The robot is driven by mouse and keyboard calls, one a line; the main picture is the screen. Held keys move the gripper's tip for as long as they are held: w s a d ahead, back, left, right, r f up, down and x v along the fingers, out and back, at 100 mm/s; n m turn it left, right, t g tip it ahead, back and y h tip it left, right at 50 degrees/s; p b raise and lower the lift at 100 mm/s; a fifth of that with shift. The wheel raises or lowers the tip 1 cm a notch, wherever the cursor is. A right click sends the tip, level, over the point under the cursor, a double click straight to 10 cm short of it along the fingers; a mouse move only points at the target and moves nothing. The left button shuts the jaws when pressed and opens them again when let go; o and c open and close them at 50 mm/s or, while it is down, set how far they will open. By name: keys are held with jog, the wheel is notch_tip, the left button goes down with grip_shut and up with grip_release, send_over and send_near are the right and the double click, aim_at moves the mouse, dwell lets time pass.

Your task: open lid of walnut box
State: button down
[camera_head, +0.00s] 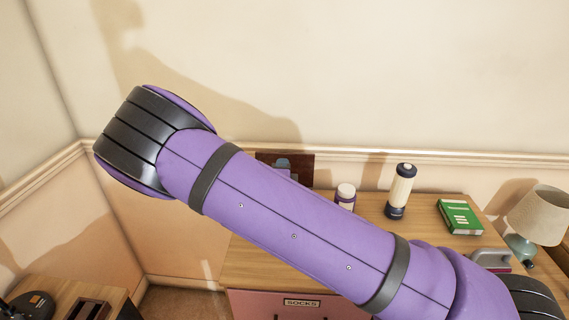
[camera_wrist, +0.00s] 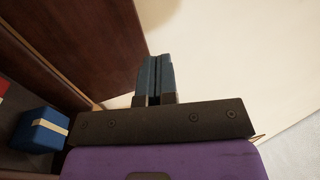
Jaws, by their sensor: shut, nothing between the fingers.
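The dark brown walnut box lid (camera_head: 303,164) shows as a raised panel behind my arm in the head view; my arm hides most of the box. In the wrist view, the lid (camera_wrist: 75,35) is a large dark wooden panel at the upper left, tilted up. My gripper (camera_wrist: 155,62) is shut and empty, its blue-grey fingertips beside the panel's edge; I cannot tell whether they touch it. In the head view a small part of my gripper (camera_head: 283,163) shows in front of the lid.
A blue block with a pale band (camera_wrist: 42,128) lies at the left in the wrist view, seemingly inside the box. The wall is close behind.

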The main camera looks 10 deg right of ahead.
jog(key=r+v, duration=0.1)
jog(key=v, duration=0.7)
jog(key=s+d+r+m+g+h, duration=0.3)
jog(key=s+d+r+m+g, duration=0.55)
jog(key=m, duration=0.65)
jog(key=s+d+r+m+g+h, duration=0.2)
jog(key=s+d+r+m+g, duration=0.3)
jog(key=d+m+g, duration=0.75)
jog(key=s+a+r+m+t+y, duration=0.3)
jog(key=s+r+m+y, duration=0.2)
jog(key=s+r+m, duration=0.2)
jog(key=s+a+r+m+t+y, duration=0.3)
jog(key=s+r+m+y, duration=0.3)
jog(key=s+m, duration=0.5)
jog(key=r+m+t, duration=0.1)
jog(key=r+m, duration=0.1)
jog(key=m, duration=0.2)
jog(key=shift+m+y, duration=0.3)
jog(key=shift+m, duration=0.05)
